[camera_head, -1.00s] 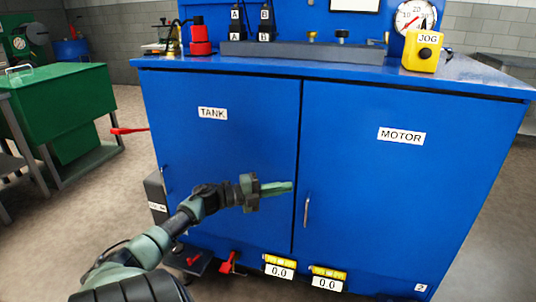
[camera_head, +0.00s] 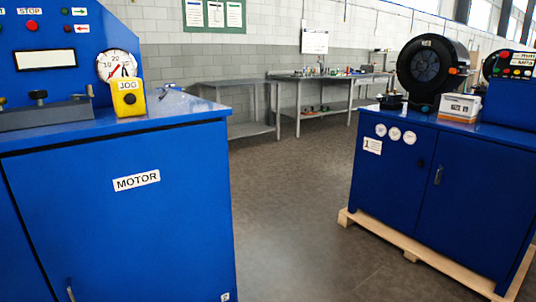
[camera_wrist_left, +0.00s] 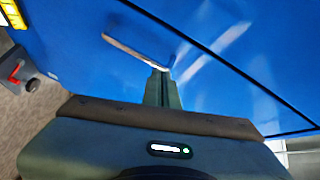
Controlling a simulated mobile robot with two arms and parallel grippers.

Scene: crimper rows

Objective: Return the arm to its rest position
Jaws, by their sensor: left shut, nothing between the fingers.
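My left gripper (camera_wrist_left: 161,84) shows in the left wrist view, its fingers shut together with nothing between them. It points at a blue cabinet door (camera_wrist_left: 80,75). A metal door handle (camera_wrist_left: 135,52) lies just beyond the fingertips; I cannot tell whether they touch it. A dark door seam crosses to the right of the fingers. No arm shows in the head view now, and my right gripper is in neither view.
In the head view, the blue MOTOR cabinet (camera_head: 130,235) stands at left, with a yellow JOG box (camera_head: 128,97) on top. Another blue cabinet (camera_head: 400,190) stands on a wooden pallet (camera_head: 430,258) at right. Open floor (camera_head: 290,215) lies between them. Metal benches (camera_head: 315,82) stand behind.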

